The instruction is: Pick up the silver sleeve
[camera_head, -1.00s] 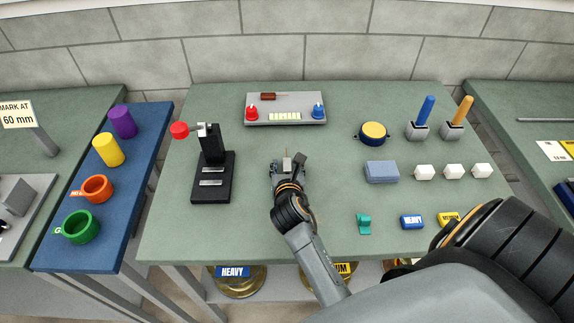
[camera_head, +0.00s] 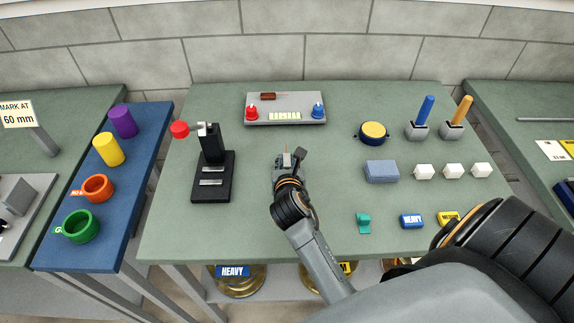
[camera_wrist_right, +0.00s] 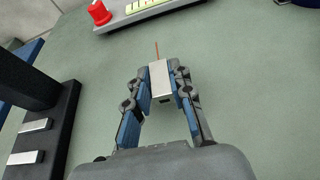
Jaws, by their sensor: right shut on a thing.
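The silver sleeve (camera_wrist_right: 160,80) is a small pale metal block in the right wrist view, with a thin copper-coloured rod standing out of its far end. My right gripper (camera_wrist_right: 161,88) is shut on it, one finger along each side. In the head view the right gripper (camera_head: 287,165) is at the middle of the green table, and only a small bit of the sleeve (camera_head: 287,159) shows between its fingers. I cannot tell whether the sleeve is clear of the tabletop. My left gripper is not in view.
A black press-like stand (camera_head: 212,172) with a red knob stands left of the gripper. A grey panel (camera_head: 285,115) with red and blue knobs lies behind. A blue-grey block (camera_head: 381,171) and several white cubes are to the right.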

